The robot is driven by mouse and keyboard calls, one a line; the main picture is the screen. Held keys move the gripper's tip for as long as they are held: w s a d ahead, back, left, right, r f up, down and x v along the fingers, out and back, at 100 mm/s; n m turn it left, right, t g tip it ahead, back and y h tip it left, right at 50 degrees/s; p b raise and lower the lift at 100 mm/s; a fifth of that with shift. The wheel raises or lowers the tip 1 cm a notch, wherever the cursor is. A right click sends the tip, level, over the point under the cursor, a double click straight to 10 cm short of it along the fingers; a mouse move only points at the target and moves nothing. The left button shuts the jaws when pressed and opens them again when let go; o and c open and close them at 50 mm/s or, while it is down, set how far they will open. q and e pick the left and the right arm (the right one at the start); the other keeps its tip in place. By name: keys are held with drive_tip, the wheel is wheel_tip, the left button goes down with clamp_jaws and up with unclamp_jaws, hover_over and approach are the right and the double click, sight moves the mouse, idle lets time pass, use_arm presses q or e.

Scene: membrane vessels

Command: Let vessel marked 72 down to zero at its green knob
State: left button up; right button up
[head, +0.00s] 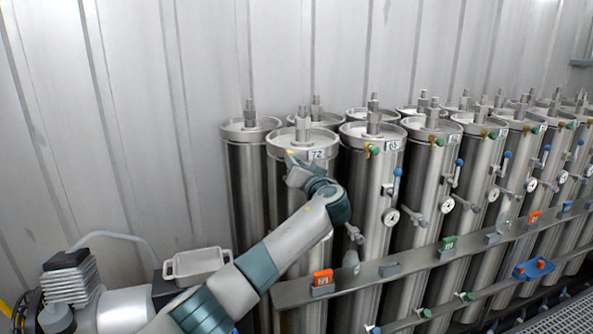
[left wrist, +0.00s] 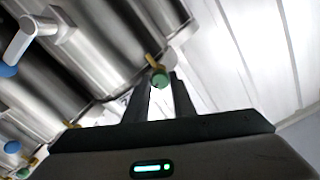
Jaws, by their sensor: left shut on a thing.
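The vessel marked 72 (head: 280,190) is a tall steel cylinder near the left end of the front row, with its number plate (head: 317,154) near the top. My left gripper (head: 293,168) is at its upper front, just below the lid. In the left wrist view the green knob (left wrist: 160,80) sits at the tips of my left gripper's fingers (left wrist: 161,88), on a brass stem. The fingers are closed on the knob. In the head view my gripper hides the knob, and my arm covers much of the vessel's front. I cannot make out its gauge. My right gripper is out of view.
The vessel marked 65 (head: 365,180) stands close on the right, with its own green knob (head: 374,150), blue-handled valve and gauge (head: 390,217). A corrugated wall is behind.

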use_arm(q)
drive_tip(key=shift+f+m+p, duration=0.1)
drive_tip(key=shift+m+p, duration=2.05)
drive_tip(key=shift+m, duration=7.45)
drive_tip(key=o, duration=1.1)
drive_tip(key=shift+c, duration=0.2)
drive_tip(key=shift+d, duration=0.1)
drive_tip(key=shift+s, duration=0.15)
